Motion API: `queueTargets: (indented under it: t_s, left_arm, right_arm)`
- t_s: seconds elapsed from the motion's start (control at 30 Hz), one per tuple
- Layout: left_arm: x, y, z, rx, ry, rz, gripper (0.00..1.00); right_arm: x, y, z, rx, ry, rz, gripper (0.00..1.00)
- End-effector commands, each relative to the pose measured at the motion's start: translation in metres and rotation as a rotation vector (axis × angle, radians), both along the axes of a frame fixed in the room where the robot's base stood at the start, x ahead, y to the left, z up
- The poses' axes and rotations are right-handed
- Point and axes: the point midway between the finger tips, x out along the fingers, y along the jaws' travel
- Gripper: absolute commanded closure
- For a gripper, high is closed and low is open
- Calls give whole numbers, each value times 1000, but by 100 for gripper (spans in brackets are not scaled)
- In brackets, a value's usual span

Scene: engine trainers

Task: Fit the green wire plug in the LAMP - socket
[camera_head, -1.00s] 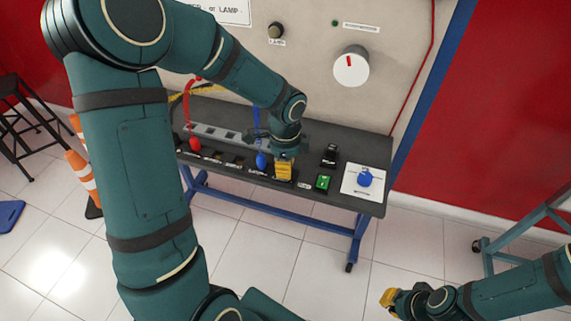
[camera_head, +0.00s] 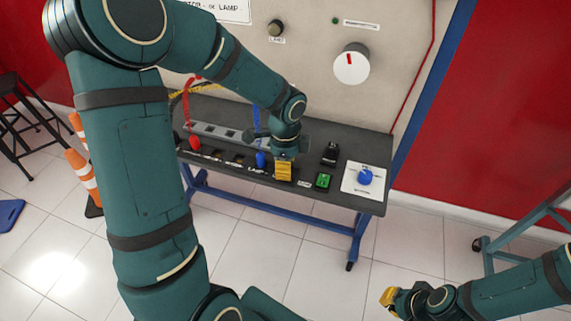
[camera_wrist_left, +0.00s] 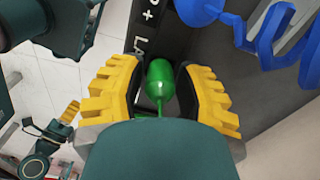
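In the head view my left gripper (camera_head: 283,171) is low over the dark socket panel (camera_head: 345,152), to the right of the blue plug (camera_head: 261,160). The fingers hide the green plug there. The LAMP - socket cannot be made out; the gripper covers that part of the panel. My right gripper (camera_head: 388,297) is at the lower right, away from the panel, its fingers too small to judge.
A red plug (camera_head: 194,143) stands at the panel's left, its wire rising behind. A black switch (camera_head: 330,153), green switch (camera_head: 323,181) and blue knob (camera_head: 365,177) are to the right.

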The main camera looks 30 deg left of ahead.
Motion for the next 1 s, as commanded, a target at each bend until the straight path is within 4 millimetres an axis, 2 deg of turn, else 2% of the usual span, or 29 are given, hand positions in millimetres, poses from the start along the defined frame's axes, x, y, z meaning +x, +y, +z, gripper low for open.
queueTargets:
  t_s: [0.7, 1.0]
  left_arm:
    - [0, 0, 52, 0, -1, 0, 67]
    - [0, 0, 53, 0, 0, 0, 67]
  right_arm:
    - [0, 0, 45, 0, 0, 0, 100]
    - [0, 0, 46, 0, 0, 0, 100]
